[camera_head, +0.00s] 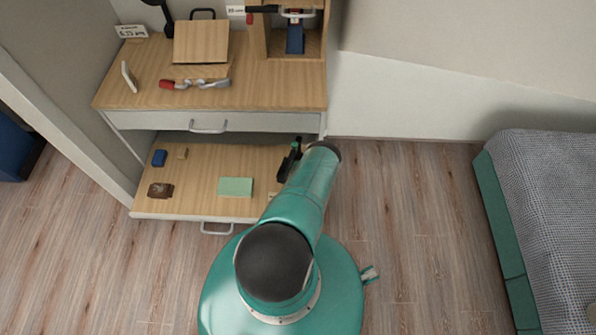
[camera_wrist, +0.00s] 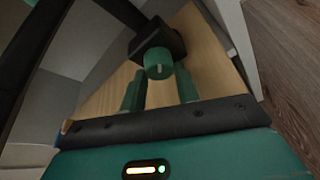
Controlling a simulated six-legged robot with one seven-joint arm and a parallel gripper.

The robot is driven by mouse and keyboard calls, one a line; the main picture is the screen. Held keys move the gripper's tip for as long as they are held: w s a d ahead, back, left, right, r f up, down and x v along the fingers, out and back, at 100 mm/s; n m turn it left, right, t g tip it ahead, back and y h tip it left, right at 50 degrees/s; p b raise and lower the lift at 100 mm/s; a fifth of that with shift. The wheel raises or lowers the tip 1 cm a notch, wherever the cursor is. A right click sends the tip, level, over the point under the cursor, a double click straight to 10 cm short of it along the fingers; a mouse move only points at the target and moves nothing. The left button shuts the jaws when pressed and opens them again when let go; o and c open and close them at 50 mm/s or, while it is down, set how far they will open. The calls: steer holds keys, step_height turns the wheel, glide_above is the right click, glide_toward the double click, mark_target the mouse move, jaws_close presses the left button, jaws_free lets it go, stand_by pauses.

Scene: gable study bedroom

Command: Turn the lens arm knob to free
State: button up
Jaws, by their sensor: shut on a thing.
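The lens arm knob (camera_wrist: 158,70) is a green round knob with a pale pointer line, roughly upright in the wrist view. It sits on a dark block (camera_wrist: 170,40). My gripper (camera_wrist: 160,82) has its two green fingers on either side of the knob and is shut on it. The contact at the fingertips is partly hidden. In the head view my arm reaches up toward the right end of the pulled-out lower board, where a small dark part with some green (camera_head: 291,158) shows; I cannot tell whether it is my gripper.
The lower board (camera_head: 207,197) holds a green block (camera_head: 235,187), a brown item (camera_head: 160,190) and a small blue block (camera_head: 159,157). The desktop (camera_head: 275,92) above it holds a tilted wooden stand (camera_head: 201,42) and red-handled tool (camera_head: 190,84). A bed (camera_head: 550,200) stands right; floor between is clear.

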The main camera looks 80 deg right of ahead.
steer(key=n+g, duration=0.1)
steer(key=n, duration=0.1)
steer(key=shift+w+n+g, duration=0.15)
steer(key=shift+n+g, duration=0.25)
steer(key=shift+n+g+h, duration=0.4)
steer(key=shift+n+g, duration=0.7)
steer(key=shift+n, duration=0.3)
steer(key=o, duration=0.7)
